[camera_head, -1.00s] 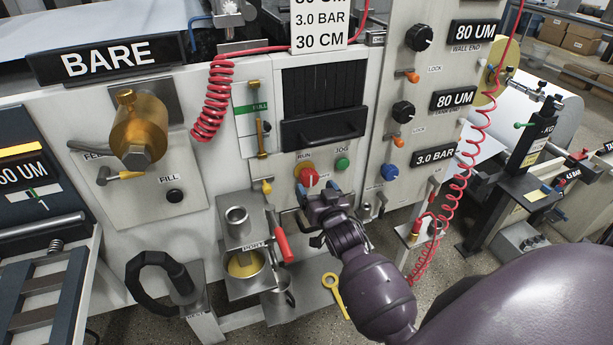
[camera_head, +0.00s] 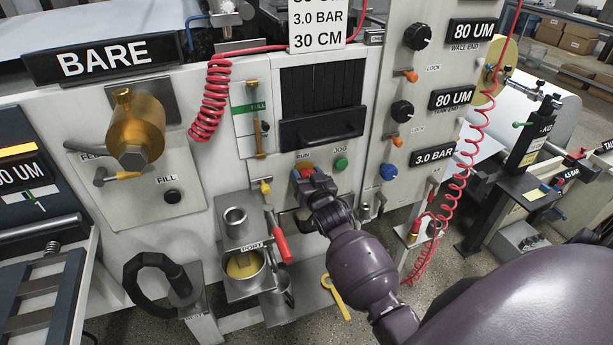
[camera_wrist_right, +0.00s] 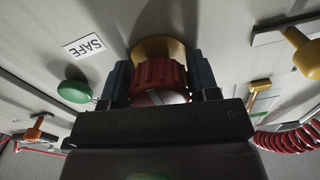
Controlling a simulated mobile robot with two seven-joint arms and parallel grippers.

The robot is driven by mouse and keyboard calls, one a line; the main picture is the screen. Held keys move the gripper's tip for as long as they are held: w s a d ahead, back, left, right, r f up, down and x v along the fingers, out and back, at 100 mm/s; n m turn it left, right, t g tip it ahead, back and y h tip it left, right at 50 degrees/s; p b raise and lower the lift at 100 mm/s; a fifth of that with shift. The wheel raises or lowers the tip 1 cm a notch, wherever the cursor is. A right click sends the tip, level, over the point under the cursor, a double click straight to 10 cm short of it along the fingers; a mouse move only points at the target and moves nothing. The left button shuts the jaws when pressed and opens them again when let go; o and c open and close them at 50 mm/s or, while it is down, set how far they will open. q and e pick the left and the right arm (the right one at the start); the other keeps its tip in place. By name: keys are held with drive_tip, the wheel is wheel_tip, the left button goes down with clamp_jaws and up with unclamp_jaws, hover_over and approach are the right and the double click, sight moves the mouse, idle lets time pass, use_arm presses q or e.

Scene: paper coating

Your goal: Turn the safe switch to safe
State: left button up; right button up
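The safe switch is a red knob on a yellow base (camera_head: 304,167), low on the front panel under the RUN label. My right gripper (camera_head: 308,174) is at the switch and hides most of it in the head view. In the right wrist view the red knob (camera_wrist_right: 160,74) sits between the two blue-grey fingers of my right gripper (camera_wrist_right: 160,80), which lie against its sides. A pale line crosses the knob's face. The SAFE label (camera_wrist_right: 84,46) appears upside down to the left of the knob. My left gripper is not in view.
A green JOG button (camera_head: 341,163) is right of the switch and shows close by in the wrist view (camera_wrist_right: 75,91). A red-handled lever (camera_head: 279,238) stands to the lower left. A coiled red hose (camera_head: 476,150) hangs at the right.

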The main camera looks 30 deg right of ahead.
drive_tip(key=c, duration=0.4)
drive_tip(key=shift+c, duration=0.2)
